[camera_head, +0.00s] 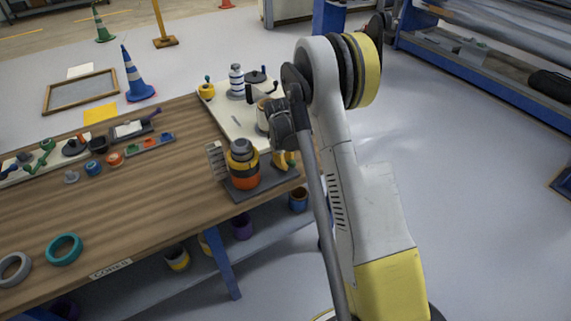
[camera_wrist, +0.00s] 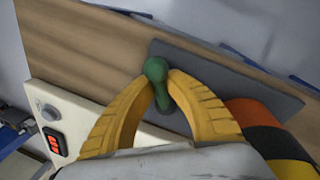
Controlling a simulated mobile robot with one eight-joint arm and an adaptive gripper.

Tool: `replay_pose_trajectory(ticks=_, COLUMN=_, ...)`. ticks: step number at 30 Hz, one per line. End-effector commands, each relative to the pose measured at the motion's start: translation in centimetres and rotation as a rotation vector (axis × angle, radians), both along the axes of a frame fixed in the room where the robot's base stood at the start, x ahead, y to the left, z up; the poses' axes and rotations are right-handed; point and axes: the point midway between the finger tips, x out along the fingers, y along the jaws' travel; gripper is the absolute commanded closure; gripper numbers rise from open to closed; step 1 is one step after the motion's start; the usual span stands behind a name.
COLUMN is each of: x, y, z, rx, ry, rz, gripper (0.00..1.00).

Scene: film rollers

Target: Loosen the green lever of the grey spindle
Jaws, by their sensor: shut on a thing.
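The green lever (camera_wrist: 156,70) stands up between my yellow fingertips in the wrist view, its round knob showing above them. My gripper (camera_wrist: 160,80) is shut on it from both sides. The lever's lower part runs down between the fingers to a greyish piece that is mostly hidden, and I cannot make out the grey spindle clearly. In the head view my gripper (camera_head: 285,160) is low at the table's right end, partly hidden by my arm. The lever is not visible there.
A stack of orange, black and yellow rolls (camera_head: 242,170) stands close beside my gripper on a dark grey plate (camera_wrist: 230,72). A cream panel (camera_wrist: 75,115) with a red switch (camera_wrist: 54,141) lies left in the wrist view. Small parts and tape rolls (camera_head: 63,249) lie along the wooden table (camera_head: 130,215).

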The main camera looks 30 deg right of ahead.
Motion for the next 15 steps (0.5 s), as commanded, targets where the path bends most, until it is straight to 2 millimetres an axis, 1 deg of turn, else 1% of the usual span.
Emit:
replay_pose_trajectory(ticks=5, x=0.4, y=-0.6, z=-0.1, rx=0.000, ry=-0.002, rz=0.115, gripper=1.00)
replay_pose_trajectory(ticks=15, x=1.4, y=-1.7, z=-0.1, rx=0.000, ry=-0.003, rz=0.434, gripper=1.00)
